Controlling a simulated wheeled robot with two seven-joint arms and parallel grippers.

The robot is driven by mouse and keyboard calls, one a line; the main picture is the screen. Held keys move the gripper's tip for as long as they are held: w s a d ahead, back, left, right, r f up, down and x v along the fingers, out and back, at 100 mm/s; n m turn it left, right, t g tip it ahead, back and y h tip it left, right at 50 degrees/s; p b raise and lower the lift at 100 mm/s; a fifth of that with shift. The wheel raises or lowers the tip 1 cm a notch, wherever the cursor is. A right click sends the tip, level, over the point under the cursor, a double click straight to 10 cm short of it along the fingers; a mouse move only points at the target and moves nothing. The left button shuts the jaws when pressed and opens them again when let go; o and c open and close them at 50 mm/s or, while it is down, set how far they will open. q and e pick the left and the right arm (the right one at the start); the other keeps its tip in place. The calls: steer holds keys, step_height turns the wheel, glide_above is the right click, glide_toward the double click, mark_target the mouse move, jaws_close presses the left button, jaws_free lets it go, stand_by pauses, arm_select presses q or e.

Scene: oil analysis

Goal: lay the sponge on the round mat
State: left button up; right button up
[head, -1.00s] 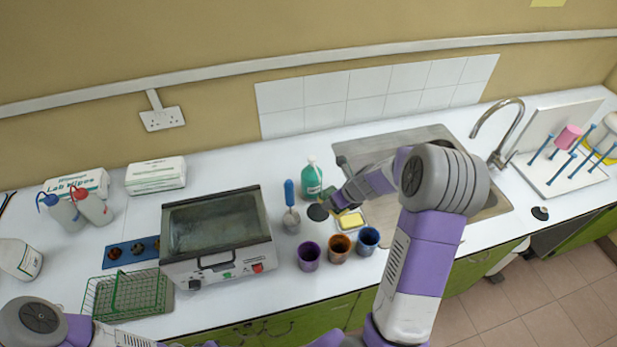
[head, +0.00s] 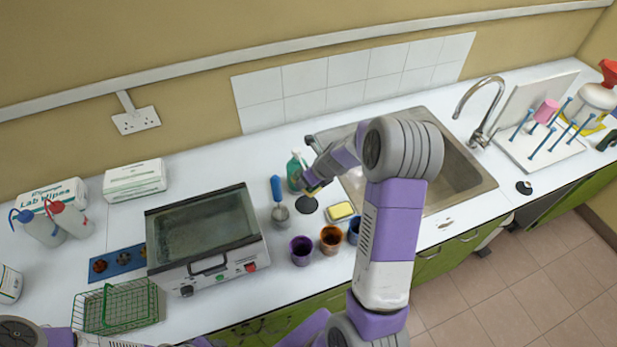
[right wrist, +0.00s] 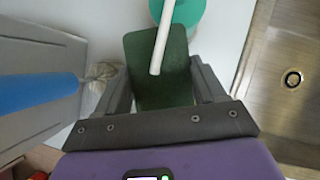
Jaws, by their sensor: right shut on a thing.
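My right gripper (head: 314,188) is shut on the sponge (right wrist: 158,75), whose dark green face fills the space between the fingers in the right wrist view. A yellow edge of the sponge shows at the gripper in the head view. The round mat (head: 307,206) is a dark disc on the counter, just in front of the green bottle. In the head view the held sponge appears beside the mat's upper right edge; its height above the counter is hard to tell. The mat cannot be made out in the right wrist view. My left gripper is out of view.
Close by are a green bottle (head: 294,172), a blue-handled brush (head: 277,188) and a yellow block on a white dish (head: 341,212). Purple (head: 301,251) and brown (head: 330,240) cups stand in front. The sink (head: 445,180) is at right.

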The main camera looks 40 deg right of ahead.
steer(key=shift+w+f, duration=0.3)
steer(key=shift+f, duration=0.2)
steer(key=shift+s+f+b, duration=0.15)
steer(key=shift+b, duration=0.25)
steer(key=o, duration=1.3)
steer(key=shift+r+p, duration=0.55)
steer(key=shift+r, duration=0.1)
steer(key=p+v, duration=0.5)
steer(key=v, duration=0.7)
steer(key=shift+a, duration=0.1)
